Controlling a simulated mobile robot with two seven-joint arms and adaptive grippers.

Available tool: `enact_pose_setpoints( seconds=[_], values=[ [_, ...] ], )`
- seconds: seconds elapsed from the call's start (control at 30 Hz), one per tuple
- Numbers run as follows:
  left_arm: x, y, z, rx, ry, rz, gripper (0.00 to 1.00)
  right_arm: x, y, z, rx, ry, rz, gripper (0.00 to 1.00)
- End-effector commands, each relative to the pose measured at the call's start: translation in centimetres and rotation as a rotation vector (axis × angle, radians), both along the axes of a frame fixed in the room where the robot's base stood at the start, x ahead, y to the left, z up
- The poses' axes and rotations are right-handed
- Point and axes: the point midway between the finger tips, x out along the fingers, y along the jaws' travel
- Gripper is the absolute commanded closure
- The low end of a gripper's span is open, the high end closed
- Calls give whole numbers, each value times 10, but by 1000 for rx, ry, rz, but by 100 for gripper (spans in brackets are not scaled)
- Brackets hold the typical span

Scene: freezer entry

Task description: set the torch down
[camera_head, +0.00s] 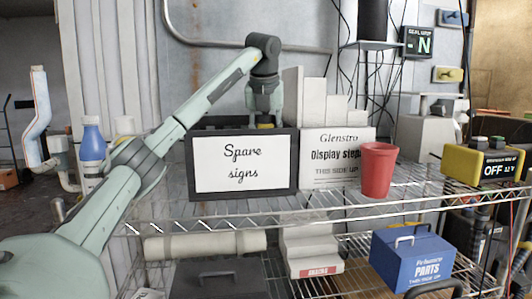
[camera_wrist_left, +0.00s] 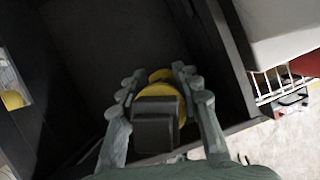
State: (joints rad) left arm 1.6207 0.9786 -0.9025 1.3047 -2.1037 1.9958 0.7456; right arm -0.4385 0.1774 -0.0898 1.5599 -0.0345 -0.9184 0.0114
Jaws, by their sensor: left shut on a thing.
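The torch (camera_wrist_left: 157,122) is yellow and black and sits between the fingers of my left gripper (camera_wrist_left: 158,82) in the left wrist view. The gripper is shut on it, inside or just over a dark open box (camera_wrist_left: 85,50). In the head view my left gripper (camera_head: 264,116) points down behind the "Spare signs" front of the black box (camera_head: 292,165). Whether the torch touches the box floor is hidden. My right gripper is not in view.
Right of the box stand the white "Glenstro" display steps (camera_head: 325,175) and a red cup (camera_head: 378,172) on the wire shelf (camera_head: 420,202). A blue-capped bottle (camera_head: 92,145) is at the left. A yellow "OFF" unit (camera_head: 470,165) is at the right. A blue parts box (camera_head: 410,258) sits below.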

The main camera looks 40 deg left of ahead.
Motion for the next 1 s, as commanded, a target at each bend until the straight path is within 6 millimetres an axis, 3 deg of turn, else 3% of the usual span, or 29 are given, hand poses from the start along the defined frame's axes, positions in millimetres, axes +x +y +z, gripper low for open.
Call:
enact_pose_setpoints(
  seconds=[0.2,0.57,0.6,0.73,1.0],
  values=[
    [0,0,-27,0,1,-1,100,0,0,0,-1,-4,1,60],
    [0,0,-31,0,0,-1,100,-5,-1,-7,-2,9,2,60],
    [0,0,-31,0,0,-1,63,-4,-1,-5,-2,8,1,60],
    [0,0,-31,0,1,-1,46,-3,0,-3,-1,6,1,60],
    [0,0,-30,0,1,-1,45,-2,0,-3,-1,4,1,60]
  ],
)
